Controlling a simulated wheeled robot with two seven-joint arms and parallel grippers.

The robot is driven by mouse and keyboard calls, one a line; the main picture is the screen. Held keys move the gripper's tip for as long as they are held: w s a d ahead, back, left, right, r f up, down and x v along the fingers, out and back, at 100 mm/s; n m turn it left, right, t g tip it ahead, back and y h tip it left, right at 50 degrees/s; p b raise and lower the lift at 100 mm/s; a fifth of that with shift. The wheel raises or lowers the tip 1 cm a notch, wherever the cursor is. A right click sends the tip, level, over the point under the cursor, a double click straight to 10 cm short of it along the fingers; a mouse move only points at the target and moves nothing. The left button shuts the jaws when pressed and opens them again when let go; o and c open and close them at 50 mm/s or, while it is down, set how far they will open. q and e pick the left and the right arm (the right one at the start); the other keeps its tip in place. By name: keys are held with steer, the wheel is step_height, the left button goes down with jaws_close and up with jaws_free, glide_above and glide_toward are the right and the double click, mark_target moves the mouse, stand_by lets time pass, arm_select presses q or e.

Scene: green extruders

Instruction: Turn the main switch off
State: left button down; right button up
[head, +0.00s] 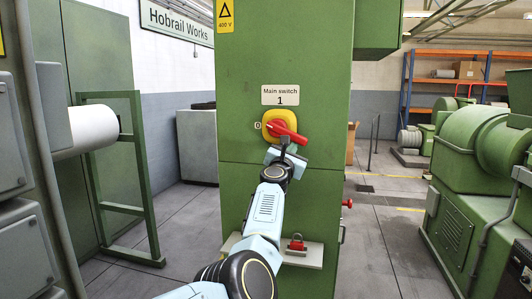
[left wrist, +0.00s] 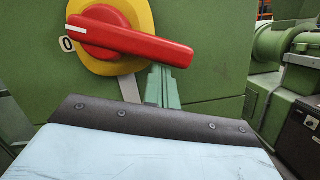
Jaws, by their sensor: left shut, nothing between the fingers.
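The main switch is a red rotary handle (head: 285,129) on a yellow plate (head: 267,118), on the front of a green cabinet under a "Main switch 1" label (head: 280,95). In the left wrist view the red handle (left wrist: 140,43) lies nearly level, its right end tilted down. The white mark on its left end is near the "0" label (left wrist: 66,44). My left gripper (head: 286,146) is shut and empty, just under the handle's right part. Its fingertips (left wrist: 163,80) also show there, close below the handle; whether they touch it I cannot tell. My right gripper is not in view.
A small shelf (head: 314,256) low on the cabinet carries a red padlock (head: 297,242). A red knob (head: 347,203) sticks out at the cabinet's right side. Green machinery (head: 480,150) stands at the right, with open floor between. A green frame (head: 140,190) stands at the left.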

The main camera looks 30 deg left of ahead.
arm_select(q)
steer(key=shift+w+d+r+n+y+p, duration=0.2)
steer(key=shift+d+r+n+y+p, duration=0.25)
steer(key=shift+d+r+n, duration=0.5)
steer(key=shift+r, duration=0.35)
steer(key=p, duration=0.6)
glide_toward(299, 140)
step_height(299, 140, down, 4)
steer(key=shift+s+d+f+p, duration=0.15)
steer(key=shift+s+d+p, duration=0.3)
steer(key=shift+s, duration=0.2)
